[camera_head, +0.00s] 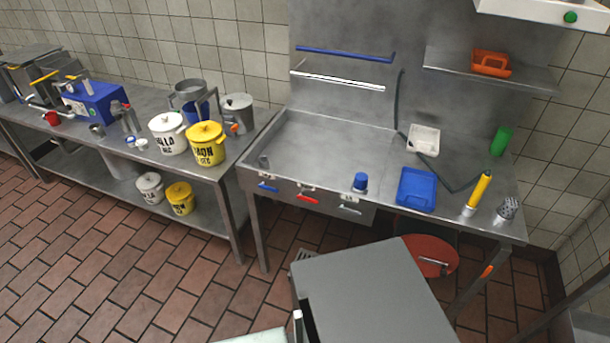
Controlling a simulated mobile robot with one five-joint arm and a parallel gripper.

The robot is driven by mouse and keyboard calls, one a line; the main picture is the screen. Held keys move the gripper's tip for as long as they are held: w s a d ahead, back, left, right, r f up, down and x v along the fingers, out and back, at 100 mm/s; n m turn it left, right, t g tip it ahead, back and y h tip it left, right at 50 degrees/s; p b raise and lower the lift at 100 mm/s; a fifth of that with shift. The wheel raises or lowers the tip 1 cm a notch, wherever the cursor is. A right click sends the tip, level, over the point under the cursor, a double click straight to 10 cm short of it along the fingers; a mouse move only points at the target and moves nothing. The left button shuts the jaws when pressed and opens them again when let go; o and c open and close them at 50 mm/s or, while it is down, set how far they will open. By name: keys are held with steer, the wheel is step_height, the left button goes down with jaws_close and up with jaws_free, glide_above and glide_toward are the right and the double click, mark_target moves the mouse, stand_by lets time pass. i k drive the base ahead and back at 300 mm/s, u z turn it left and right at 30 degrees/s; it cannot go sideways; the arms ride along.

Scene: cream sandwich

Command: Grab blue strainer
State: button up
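I cannot tell for sure which thing is the blue strainer. A small blue cup-like thing (360,182) stands on the front edge of the steel sink counter. A flat blue tray (416,188) lies to its right on the same counter. Another blue vessel (202,108) is on the left table, partly hidden behind the white and yellow pots and beside a grey metal bowl on a stand (188,88). All are too small to make out any holes or mesh. My gripper is not in view.
A white pot (168,133) and a yellow pot (206,143) stand on the left table. A grey box-like surface (375,295) fills the near centre. Tiled floor (110,255) is clear at left.

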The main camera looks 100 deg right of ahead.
mark_target(361, 178)
steer(key=u, duration=0.2)
steer(key=k, duration=0.75)
steer(key=z, duration=1.6)
